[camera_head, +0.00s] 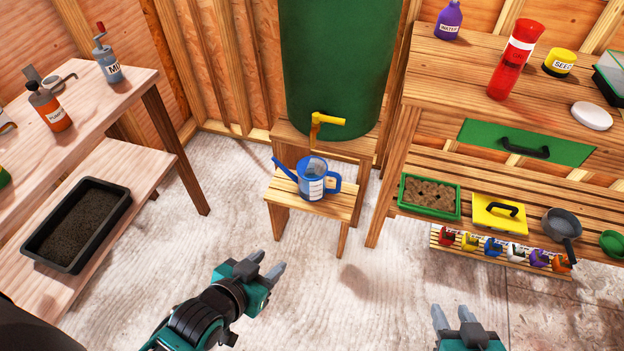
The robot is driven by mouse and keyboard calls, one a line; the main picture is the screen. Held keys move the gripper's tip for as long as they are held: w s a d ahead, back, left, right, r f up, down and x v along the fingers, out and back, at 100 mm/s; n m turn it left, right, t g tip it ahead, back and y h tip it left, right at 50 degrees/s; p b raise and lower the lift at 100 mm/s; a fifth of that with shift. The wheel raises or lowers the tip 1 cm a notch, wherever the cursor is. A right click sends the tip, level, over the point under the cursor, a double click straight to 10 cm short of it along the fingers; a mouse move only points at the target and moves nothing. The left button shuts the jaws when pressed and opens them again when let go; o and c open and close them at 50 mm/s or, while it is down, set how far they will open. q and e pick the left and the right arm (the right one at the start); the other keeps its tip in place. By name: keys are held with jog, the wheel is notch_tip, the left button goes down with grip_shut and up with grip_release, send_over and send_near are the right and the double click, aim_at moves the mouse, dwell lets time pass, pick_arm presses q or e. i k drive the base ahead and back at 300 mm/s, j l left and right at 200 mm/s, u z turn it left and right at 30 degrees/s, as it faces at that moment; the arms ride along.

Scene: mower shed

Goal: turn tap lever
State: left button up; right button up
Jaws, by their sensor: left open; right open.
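A yellow tap (316,130) with its lever (329,119) sits low on the front of a large green barrel (338,60). The lever points to the right. A blue watering can (312,180) stands upright on a small wooden stool (335,206) below the tap, its spout toward the left. My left gripper (265,268) is open and empty, in front of the stool and to its left, well apart from the tap. My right gripper (452,318) is open and empty at the bottom edge of the view, right of the stool.
On the left, a bench holds bottles (50,108), with a black soil tray (77,224) on its lower shelf. The floor before the stool is clear.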

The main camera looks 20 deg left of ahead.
aim_at(317, 117)
jog(key=i+z, duration=0.1)
jog(key=i, duration=1.15)
